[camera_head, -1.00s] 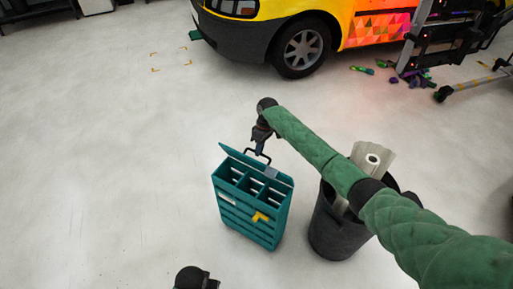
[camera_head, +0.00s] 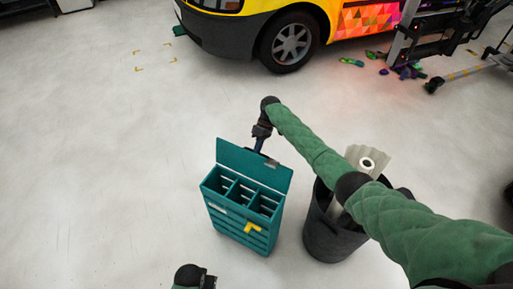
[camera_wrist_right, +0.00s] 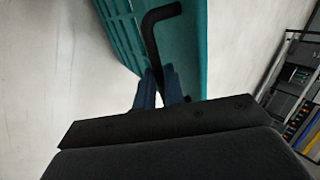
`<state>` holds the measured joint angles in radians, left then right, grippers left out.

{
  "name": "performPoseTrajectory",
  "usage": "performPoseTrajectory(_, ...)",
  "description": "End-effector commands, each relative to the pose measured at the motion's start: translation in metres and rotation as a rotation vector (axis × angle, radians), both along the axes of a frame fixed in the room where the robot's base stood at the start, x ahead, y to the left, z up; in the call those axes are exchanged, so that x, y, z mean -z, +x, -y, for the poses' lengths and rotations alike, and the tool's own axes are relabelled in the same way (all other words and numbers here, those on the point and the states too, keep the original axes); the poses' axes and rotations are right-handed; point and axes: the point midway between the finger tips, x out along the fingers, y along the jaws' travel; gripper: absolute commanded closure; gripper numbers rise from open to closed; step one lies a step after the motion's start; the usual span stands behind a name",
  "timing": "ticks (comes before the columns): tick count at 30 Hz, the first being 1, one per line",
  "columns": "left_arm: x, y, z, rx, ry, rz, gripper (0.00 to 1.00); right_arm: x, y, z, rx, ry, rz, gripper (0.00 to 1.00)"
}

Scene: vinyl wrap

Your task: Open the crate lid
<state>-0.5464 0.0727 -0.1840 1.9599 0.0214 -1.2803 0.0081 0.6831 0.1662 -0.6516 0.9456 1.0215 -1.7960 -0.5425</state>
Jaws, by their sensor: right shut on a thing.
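The teal crate (camera_head: 240,219) stands upright on the floor with several open compartments in its top. Its lid (camera_head: 250,166) is hinged at the far edge and stands raised, tilted up behind the compartments. My right gripper (camera_head: 259,145) is at the lid's upper edge, on the far side. In the right wrist view, its blue fingers (camera_wrist_right: 160,86) are shut on the black lid handle (camera_wrist_right: 151,40), with the teal lid (camera_wrist_right: 187,45) beside it. A dark part of my left arm shows at the bottom of the head view, but its gripper fingers do not show.
A dark bin (camera_head: 327,232) with pale rolls (camera_head: 365,160) stands just right of the crate, under my right arm. A yellow van (camera_head: 255,32) is at the back. The floor (camera_head: 100,170) left of the crate is clear.

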Motion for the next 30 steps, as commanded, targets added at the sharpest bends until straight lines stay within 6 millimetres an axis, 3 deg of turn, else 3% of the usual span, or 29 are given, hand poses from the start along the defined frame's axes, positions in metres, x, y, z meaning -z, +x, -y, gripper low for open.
performPoseTrajectory(1,0.0002,-0.0004,-0.0001,0.0,0.0,-0.002,0.57,0.0094,-0.0063,0.0006,-0.002,-0.001,-0.017,1.0)
performPoseTrajectory(14,-0.0046,0.0006,0.0003,0.0,0.0,0.002,0.57,0.0093,-0.0067,0.0006,-0.003,0.005,-0.023,1.0)
performPoseTrajectory(15,-0.0042,0.0003,0.0003,0.0,0.0,0.001,0.57,0.0092,-0.0067,0.0005,-0.003,0.005,-0.023,0.86)
performPoseTrajectory(18,-0.0036,-0.0001,0.0004,0.0,-0.001,0.0,0.57,0.0078,-0.0056,0.0004,-0.002,0.005,-0.021,0.68)
performPoseTrajectory(30,-0.002,-0.0011,0.0004,0.0,0.0,-0.004,0.57,0.0003,0.0,0.0016,0.0,0.008,-0.014,0.68)
